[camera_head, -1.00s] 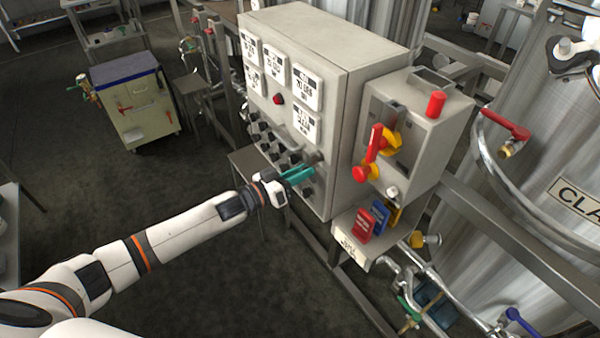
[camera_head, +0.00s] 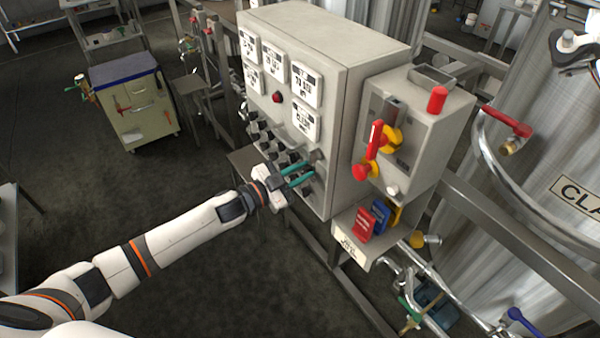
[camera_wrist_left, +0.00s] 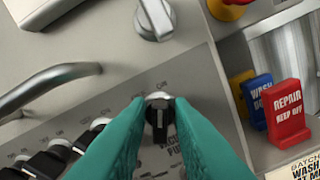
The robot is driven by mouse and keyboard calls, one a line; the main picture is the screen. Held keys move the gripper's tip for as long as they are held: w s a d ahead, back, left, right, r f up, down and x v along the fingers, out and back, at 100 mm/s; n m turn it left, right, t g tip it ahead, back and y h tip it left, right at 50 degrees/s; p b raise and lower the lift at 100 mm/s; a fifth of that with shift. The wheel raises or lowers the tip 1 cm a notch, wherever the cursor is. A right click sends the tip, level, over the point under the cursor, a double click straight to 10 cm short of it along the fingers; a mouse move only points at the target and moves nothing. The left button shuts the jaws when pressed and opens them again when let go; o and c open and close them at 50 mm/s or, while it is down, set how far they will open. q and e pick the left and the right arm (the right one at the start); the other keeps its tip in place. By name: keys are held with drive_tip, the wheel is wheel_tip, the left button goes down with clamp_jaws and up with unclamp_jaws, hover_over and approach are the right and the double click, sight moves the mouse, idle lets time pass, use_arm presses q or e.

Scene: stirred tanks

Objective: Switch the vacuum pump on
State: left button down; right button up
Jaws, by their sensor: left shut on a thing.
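My left gripper (camera_head: 309,173), with teal fingers, is at the lower right end of that row. In the left wrist view its fingers are on either side of a black knob (camera_wrist_left: 159,122) and are shut on it. A partly covered label under this knob seems to read "VACUUM PU...". The knob's bar stands roughly upright in that view. Its position marks are too small to read. My right gripper is not in view.
A large pale switch knob (camera_wrist_left: 155,18) and a metal handle (camera_wrist_left: 50,90) sit close to the fingers. A box with a red and yellow switch (camera_head: 375,150) stands to the right, with red (camera_head: 363,225) and blue tags (camera_head: 381,213) below.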

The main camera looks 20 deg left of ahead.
use_arm(q)
drive_tip(key=shift+m, duration=0.5)
drive_tip(key=c, duration=1.5)
unclamp_jaws()
drive_tip(key=b+v, duration=0.3)
drive_tip(key=v, duration=0.9)
drive_tip(key=shift+a, duration=0.1)
